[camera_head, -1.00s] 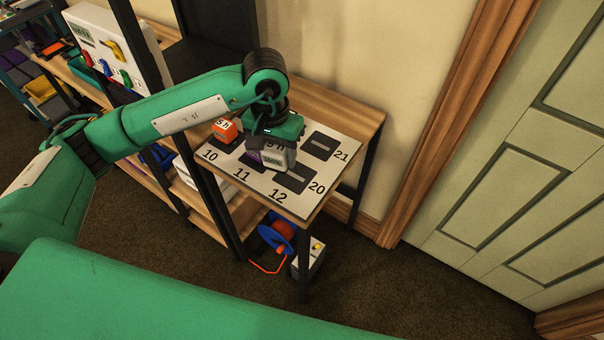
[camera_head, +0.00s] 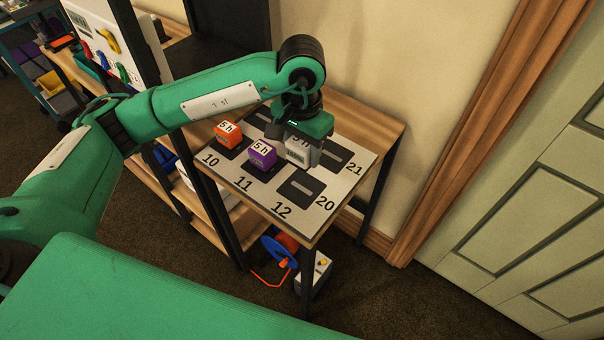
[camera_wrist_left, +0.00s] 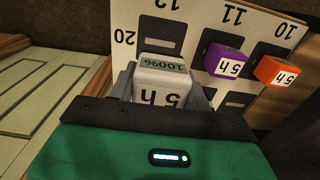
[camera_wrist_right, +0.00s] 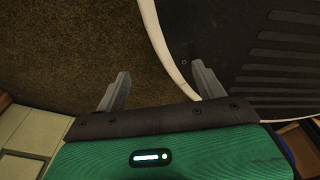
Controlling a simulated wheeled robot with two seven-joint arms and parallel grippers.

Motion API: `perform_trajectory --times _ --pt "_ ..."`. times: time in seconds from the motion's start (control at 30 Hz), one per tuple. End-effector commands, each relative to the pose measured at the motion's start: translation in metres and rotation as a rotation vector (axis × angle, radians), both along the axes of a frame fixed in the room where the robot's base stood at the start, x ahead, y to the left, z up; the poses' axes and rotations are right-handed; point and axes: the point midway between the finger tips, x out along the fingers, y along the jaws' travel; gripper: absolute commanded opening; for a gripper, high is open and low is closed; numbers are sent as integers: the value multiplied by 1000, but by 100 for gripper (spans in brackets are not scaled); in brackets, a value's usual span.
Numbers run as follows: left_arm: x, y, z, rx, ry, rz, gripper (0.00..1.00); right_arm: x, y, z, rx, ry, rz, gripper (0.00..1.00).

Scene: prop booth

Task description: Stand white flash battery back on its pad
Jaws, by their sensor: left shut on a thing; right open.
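The white flash battery (camera_head: 297,153), marked "5 h", is held between the fingers of my left gripper (camera_head: 303,142). In the left wrist view the white battery (camera_wrist_left: 161,84) sits between both grey fingers (camera_wrist_left: 160,72), with "100%" on one face. It is over the back half of the white numbered board (camera_head: 268,192); whether it touches the board I cannot tell. The dark pad between 12 and 20 (camera_head: 301,188) is bare, and so is the visible part of the pad by 21 (camera_head: 337,155). My right gripper (camera_wrist_right: 160,70) is open and empty.
An orange battery (camera_head: 228,134) and a purple battery (camera_head: 262,154) stand on the board's front row by 10 and 11. The wooden bench (camera_head: 375,122) meets the wall behind. A blue reel (camera_head: 278,252) and a grey box (camera_head: 318,270) are below.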

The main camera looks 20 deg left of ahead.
Motion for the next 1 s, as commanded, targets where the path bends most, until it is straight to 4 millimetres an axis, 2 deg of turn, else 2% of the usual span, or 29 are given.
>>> perform_trajectory --times 0.1,0.2,0.47,0.67,0.8,1.0 --pt "-1 0 -28 -1 5 1 16 -7 -1 4 0 5 1 71" --pt "-1 0 -46 0 2 1 16 -11 -2 4 -1 9 1 71" --pt "0 0 -66 -2 1 0 16 -17 -3 4 -2 12 2 71" --pt "-1 0 -93 -2 2 0 16 -21 -3 8 -2 11 2 71" --pt "0 0 -98 -1 -2 0 16 -27 -5 4 -4 23 3 71" --pt "0 0 -99 -1 -2 0 16 -20 -2 3 -1 15 2 71"
